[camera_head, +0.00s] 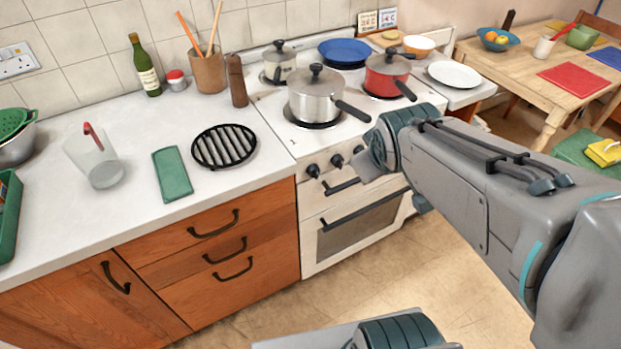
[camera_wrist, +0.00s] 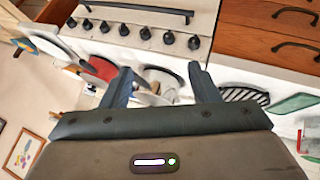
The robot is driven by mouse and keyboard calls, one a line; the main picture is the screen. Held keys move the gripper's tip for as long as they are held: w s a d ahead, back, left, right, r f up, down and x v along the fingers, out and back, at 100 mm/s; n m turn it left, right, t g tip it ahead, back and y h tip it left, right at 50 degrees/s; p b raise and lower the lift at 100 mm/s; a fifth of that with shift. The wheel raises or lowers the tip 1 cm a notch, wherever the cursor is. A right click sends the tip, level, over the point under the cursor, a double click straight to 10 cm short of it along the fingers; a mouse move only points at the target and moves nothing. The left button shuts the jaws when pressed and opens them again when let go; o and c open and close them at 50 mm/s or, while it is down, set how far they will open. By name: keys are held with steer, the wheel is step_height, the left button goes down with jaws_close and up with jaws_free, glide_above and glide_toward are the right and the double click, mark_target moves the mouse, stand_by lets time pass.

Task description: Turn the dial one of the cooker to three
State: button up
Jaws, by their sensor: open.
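The white cooker (camera_head: 330,215) stands right of the counter, with a row of dark dials (camera_head: 313,170) along its front panel above the oven door. In the head view my arm covers the right part of this row. The wrist view shows several dials (camera_wrist: 145,34) in a row near the top, turned over in the picture. No numbers or pointer marks are readable, so I cannot tell which is dial one or its setting. My gripper (camera_wrist: 160,72) is open and empty, its two fingers apart, touching no dial. In the head view its fingers are not clear.
The pot's handle sticks out toward the front. A black oven handle (camera_head: 365,210) juts below the dials. The floor before the cooker is clear.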

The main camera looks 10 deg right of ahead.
steer(key=w+d+f+n+t+b, duration=0.3)
steer(key=w+d+f+n+b, duration=0.15)
steer(key=f+b, duration=0.25)
steer(key=n+t+y+b, duration=0.6)
steer(key=n+y+b, duration=0.3)
steer(key=n+b, duration=1.1)
glide_toward(315, 172)
steer(key=f+p+x, duration=0.1)
steer(key=x, duration=0.8)
steer(key=shift+w+d+n+p, duration=0.15)
steer(key=shift+d+n+p, duration=0.1)
steer(key=shift+n+p, duration=0.15)
steer(key=shift+f, duration=0.15)
steer(key=c, duration=1)
